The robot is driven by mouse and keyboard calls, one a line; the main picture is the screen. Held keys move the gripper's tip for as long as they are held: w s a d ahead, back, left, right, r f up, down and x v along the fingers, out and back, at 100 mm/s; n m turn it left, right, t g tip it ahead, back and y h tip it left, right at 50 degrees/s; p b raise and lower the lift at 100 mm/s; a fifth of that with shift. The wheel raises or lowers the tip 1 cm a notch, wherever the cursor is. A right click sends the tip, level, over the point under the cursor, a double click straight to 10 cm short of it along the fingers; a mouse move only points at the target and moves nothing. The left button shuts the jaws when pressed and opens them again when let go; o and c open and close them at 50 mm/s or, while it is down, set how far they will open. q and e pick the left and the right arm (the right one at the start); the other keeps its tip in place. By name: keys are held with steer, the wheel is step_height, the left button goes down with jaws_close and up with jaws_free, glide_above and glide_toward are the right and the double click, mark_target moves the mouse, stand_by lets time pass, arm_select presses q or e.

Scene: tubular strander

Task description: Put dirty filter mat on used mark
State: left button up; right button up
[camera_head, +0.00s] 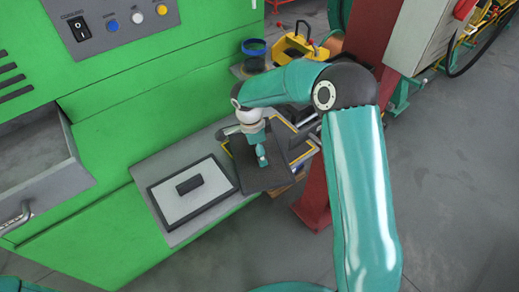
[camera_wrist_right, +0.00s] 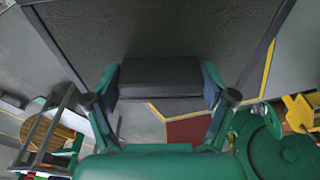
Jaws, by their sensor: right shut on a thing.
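The dirty filter mat (camera_head: 256,179) is a dark grey panel with a dark grip block. My right gripper (camera_head: 262,158) is shut on that block; in the right wrist view the block (camera_wrist_right: 160,77) sits between the fingers and the mat (camera_wrist_right: 150,28) spreads beyond it. The mat covers much of a yellow-outlined mark (camera_head: 301,156) at the right end of the grey shelf. Yellow line also shows beside the mat's edge in the wrist view (camera_wrist_right: 268,67). I cannot tell whether the mat touches the shelf. My left gripper is not in view.
A light filter mat (camera_head: 208,202) with a black frame and handle lies on the grey shelf (camera_head: 178,238), left of the dirty one. Behind stand a blue-rimmed container (camera_head: 254,47) and a yellow object (camera_head: 296,47). A red post (camera_head: 316,197) stands close on the right.

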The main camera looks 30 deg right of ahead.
mark_target(253, 157)
steer(key=shift+f, duration=0.45)
steer(key=o, duration=1.1)
steer(key=shift+r, duration=0.15)
steer(key=r, duration=0.4)
steer(key=a+r, duration=0.1)
steer(key=r, duration=0.2)
steer(key=r+b, duration=0.1)
steer(key=r, duration=0.3)
steer(key=shift+w+a+r, duration=0.3)
steer(key=shift+a+r, duration=0.05)
